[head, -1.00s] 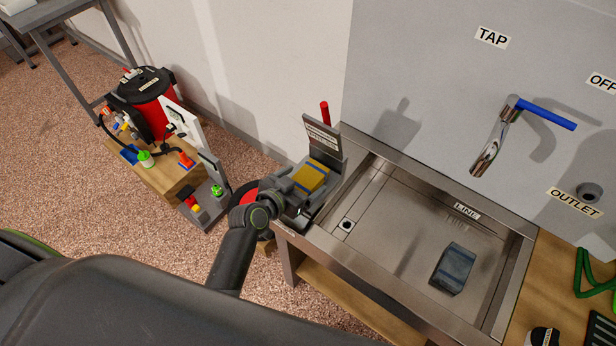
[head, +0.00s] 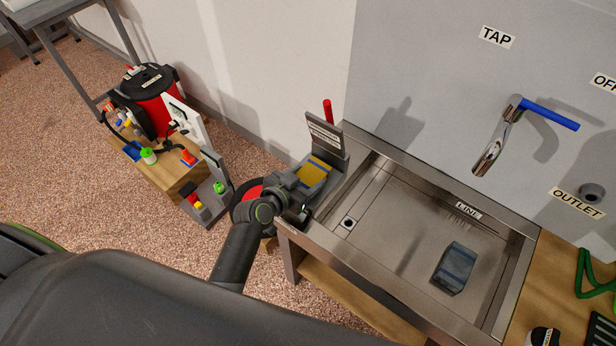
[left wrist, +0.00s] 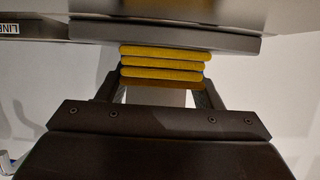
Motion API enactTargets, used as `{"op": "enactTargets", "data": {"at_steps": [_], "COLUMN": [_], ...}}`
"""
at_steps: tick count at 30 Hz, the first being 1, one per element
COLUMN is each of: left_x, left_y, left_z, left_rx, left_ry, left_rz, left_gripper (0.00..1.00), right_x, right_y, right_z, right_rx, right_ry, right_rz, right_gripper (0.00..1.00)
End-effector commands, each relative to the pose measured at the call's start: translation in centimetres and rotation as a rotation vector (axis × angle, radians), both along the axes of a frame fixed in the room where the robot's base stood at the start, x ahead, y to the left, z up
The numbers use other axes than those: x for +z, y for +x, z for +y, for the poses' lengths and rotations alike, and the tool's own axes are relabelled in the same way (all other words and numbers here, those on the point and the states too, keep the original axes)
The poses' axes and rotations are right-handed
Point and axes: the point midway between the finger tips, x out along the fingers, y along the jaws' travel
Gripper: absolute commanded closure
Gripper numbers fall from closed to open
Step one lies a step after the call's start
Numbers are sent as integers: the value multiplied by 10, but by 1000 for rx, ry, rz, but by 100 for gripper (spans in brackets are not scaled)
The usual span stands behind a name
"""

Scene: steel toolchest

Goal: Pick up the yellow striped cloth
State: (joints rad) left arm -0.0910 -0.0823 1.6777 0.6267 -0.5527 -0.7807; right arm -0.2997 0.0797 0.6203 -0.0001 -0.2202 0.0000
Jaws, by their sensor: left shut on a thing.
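The yellow striped cloth (head: 314,172) lies folded on a grey holder (head: 325,134) with an upright labelled back plate, at the left end of the steel sink. My left gripper (head: 305,180) is at the cloth and shut on it. In the left wrist view the cloth (left wrist: 165,68) shows as stacked yellow folds between the two fingers of my left gripper (left wrist: 162,88), close against a grey surface. Whether the cloth still touches the holder is hard to tell. My right gripper is not in view.
The steel sink (head: 362,248) holds a dark blue-grey block (head: 454,268). A tap with a blue lever (head: 548,116) juts from the wall above. A red upright rod (head: 327,111) stands behind the holder. A wooden stand (head: 163,172) with bottles is at the left.

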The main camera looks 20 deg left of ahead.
Motion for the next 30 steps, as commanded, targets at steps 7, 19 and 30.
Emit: {"op": "enactTargets", "data": {"at_steps": [7, 19, 30], "left_x": [11, 30, 31], "left_y": [0, -44, -134], "left_z": [0, 16, 49], "left_rx": [-1, 1, -1], "left_ry": [1, 0, 4], "left_rz": [-3, 2, 2], "left_gripper": [67, 67, 67], "right_x": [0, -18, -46], "right_y": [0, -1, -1], "right_z": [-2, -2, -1], "right_rx": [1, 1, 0], "right_ry": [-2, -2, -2], "right_rz": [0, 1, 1], "right_gripper": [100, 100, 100]}}
